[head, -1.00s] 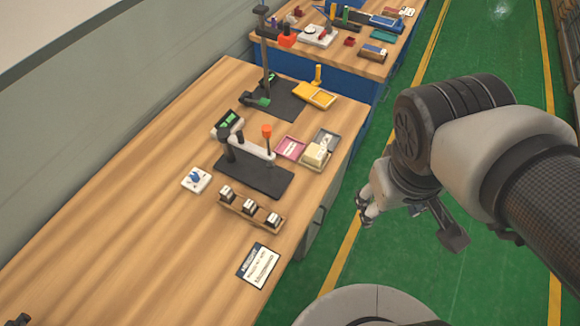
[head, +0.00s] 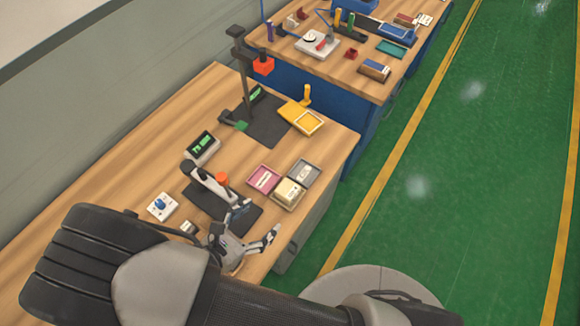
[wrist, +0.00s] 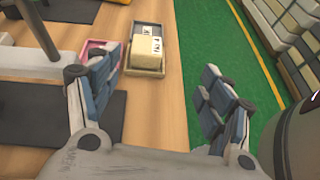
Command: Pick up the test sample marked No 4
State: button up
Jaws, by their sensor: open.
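No number 4 can be read on anything here. One small dark block with a white top label (head: 190,228) shows in the head view beside my arm; the rest of its wooden rack is hidden behind my arm and gripper. A cream block with dark marks on its label (head: 288,190) sits in a tray near the table's right edge; it also shows in the wrist view (wrist: 146,42). My gripper (head: 258,221) is open and empty, fingers spread, on the near side of the trays. In the wrist view my gripper (wrist: 160,68) points toward the cream block, which lies ahead between the fingers.
A pink tray (head: 263,179) and a grey tray (head: 304,172) adjoin the cream block. A dark-based stand (head: 205,180) is left of my gripper. A white card with a blue mark (head: 162,207) lies further left. The green floor (head: 430,190) to the right is clear.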

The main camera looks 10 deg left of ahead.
jog(key=f+n, duration=0.1)
jog(key=f, duration=0.1)
jog(key=b, duration=0.2)
send_near(287, 189)
jog(key=shift+t+y, duration=0.3)
jog(key=shift+t, duration=0.1)
jog(key=w+d+f, duration=0.2)
jog(key=d, duration=0.1)
jog(key=shift+w, duration=0.35)
jog(key=shift+n, duration=0.3)
jog(key=shift+a+b+x, duration=0.2)
jog(key=shift+b+x, duration=0.1)
jog(key=shift+x, duration=1.2)
jog(key=shift+a+b+x, duration=0.25)
jog(key=shift+b+x, duration=0.05)
jog(key=shift+x, duration=1.25)
jog(key=shift+w, duration=0.15)
jog(key=shift+c, duration=0.5)
jog(key=c, duration=1)
